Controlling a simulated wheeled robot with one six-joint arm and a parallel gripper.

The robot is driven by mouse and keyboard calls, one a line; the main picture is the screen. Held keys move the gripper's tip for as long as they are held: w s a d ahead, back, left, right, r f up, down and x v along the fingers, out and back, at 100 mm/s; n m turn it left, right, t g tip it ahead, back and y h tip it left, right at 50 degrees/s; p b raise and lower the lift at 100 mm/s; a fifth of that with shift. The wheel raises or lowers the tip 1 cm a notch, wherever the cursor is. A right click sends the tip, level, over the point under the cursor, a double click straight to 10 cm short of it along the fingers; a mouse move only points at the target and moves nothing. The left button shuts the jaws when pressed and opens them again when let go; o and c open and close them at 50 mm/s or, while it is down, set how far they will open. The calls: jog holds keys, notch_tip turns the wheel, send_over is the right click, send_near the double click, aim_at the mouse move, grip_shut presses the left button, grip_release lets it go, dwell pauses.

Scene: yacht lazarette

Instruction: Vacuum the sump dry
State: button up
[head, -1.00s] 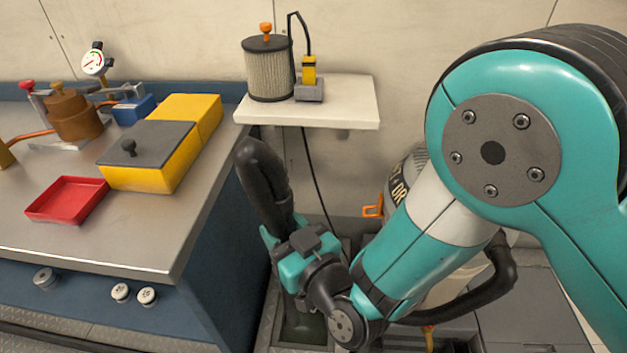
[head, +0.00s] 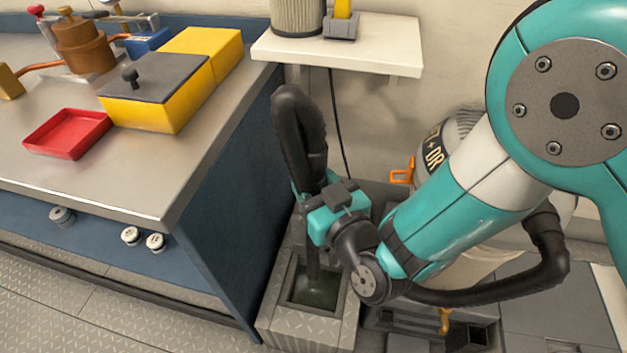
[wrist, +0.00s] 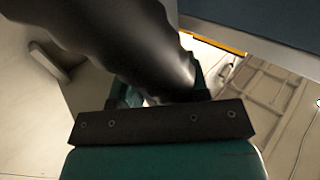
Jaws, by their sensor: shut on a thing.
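The sump (head: 302,290) is a square grey-rimmed well in the floor, with murky green water (head: 318,292) inside. My gripper (head: 312,200) is shut on the black vacuum hose (head: 302,140), above the sump. The hose arches up from the grip, and a dark wand (head: 312,262) points down into the opening. I cannot tell whether its tip touches the water. The hose also crosses the wrist view (wrist: 125,45), over the gripper (wrist: 160,105). The wet-and-dry vacuum (head: 428,160) stands behind my arm, mostly hidden, with an orange latch (head: 402,172).
A blue workbench (head: 215,200) stands close to the left of the sump. On it are a red tray (head: 66,135), a yellow box (head: 150,105) and a copper pot (head: 84,45). A white wall shelf (head: 345,52) overhangs behind the hose. Tread-plate floor lies at lower left.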

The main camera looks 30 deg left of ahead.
aim_at(320, 180)
notch_tip(320, 180, down, 24)
jog(key=b, duration=2.1)
jog(key=shift+r+b, duration=0.15)
jog(key=shift+b, duration=0.25)
jog(key=shift+f, duration=0.25)
dwell(1.2)
notch_tip(320, 180, up, 27)
jog(key=p, duration=2.6)
jog(key=shift+r+p, duration=0.1)
jog(key=shift+p, duration=0.2)
